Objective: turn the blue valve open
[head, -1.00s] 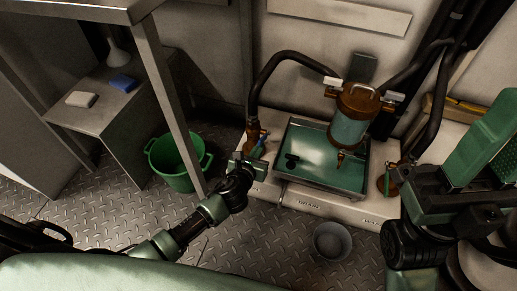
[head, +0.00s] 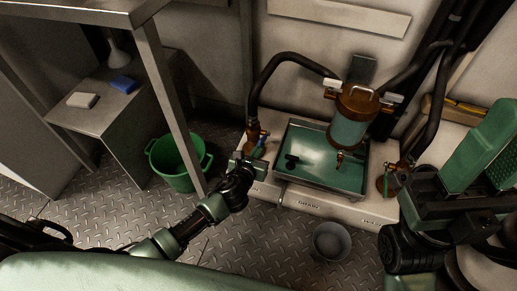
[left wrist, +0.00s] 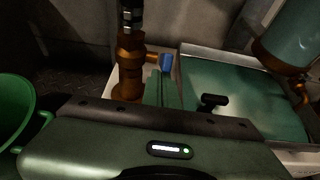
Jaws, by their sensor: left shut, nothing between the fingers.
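The blue valve (head: 262,140) is a small blue handle on the brown fitting at the left of the tray. In the left wrist view its blue handle (left wrist: 166,62) sits at the end of a short brown stub on the upright fitting (left wrist: 128,68). My left gripper (head: 256,152) is shut and empty, with its fingertips right at the handle. In the left wrist view the green fingers (left wrist: 162,88) end just below the handle; whether they touch it I cannot tell. My right arm fills the right edge of the head view; its jaw state is unclear.
Black hoses (head: 258,82) run above. A green bucket (head: 177,178) stands left, a grey bowl (head: 331,240) in front. A metal table leg (head: 172,105) stands near my left arm.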

